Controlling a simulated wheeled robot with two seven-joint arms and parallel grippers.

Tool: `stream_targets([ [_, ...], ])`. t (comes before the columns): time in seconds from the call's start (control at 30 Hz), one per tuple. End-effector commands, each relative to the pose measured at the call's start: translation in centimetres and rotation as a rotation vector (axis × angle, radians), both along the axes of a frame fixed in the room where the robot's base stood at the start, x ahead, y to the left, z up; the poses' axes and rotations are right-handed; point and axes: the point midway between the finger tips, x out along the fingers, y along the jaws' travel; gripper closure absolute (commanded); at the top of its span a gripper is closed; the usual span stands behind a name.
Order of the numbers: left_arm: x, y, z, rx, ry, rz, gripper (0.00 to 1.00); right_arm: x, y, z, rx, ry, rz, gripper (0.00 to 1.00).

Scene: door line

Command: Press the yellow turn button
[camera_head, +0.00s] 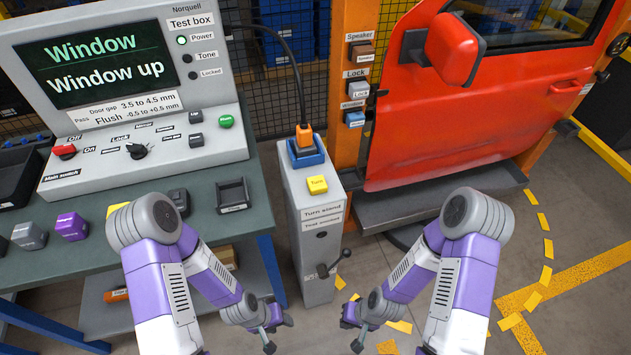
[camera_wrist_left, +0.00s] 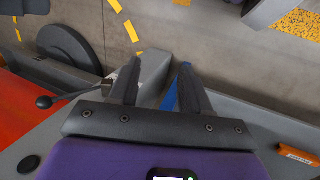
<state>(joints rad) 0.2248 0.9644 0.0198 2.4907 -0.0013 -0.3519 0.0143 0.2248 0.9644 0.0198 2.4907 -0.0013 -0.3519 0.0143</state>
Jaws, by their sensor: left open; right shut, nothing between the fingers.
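The yellow turn button (camera_head: 317,185) sits on the sloped top of the grey turn stand (camera_head: 317,262), below a blue socket holding an orange plug (camera_head: 304,137). It is uncovered in the head view, and I do not see it in the left wrist view. My left gripper (camera_head: 279,334) is low, near the foot of the stand at its left, well apart from the button. Its two fingers also show spread and empty in the left wrist view (camera_wrist_left: 158,82). My right gripper (camera_head: 352,334) is low at the right of the stand, shut and empty.
A green bench (camera_head: 262,215) with the test box (camera_head: 120,75) stands at left; its screen reads "Window up". A red door (camera_head: 480,130) with a mirror hangs at right. The air above the button looks free.

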Motion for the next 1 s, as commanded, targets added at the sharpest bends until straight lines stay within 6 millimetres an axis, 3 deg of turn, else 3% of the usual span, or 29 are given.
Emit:
stream_targets([
  [0.03, 0.0, 0.0, 0.0, 0.0, 0.0, 0.0, 0.61, 0.0, 0.0, 0.0, 0.0, 0.0, 0.0, 1.0],
  [0.3, 0.0, 0.0, 0.0, 0.0, 0.0, 0.0, 1.0, 0.0, 0.0, 0.0, 0.0, 0.0, 0.0, 1.0],
  [1.0, 0.0, 0.0, 0.0, 0.0, 0.0, 0.0, 1.0, 0.0, 0.0, 0.0, 0.0, 0.0, 0.0, 1.0],
])
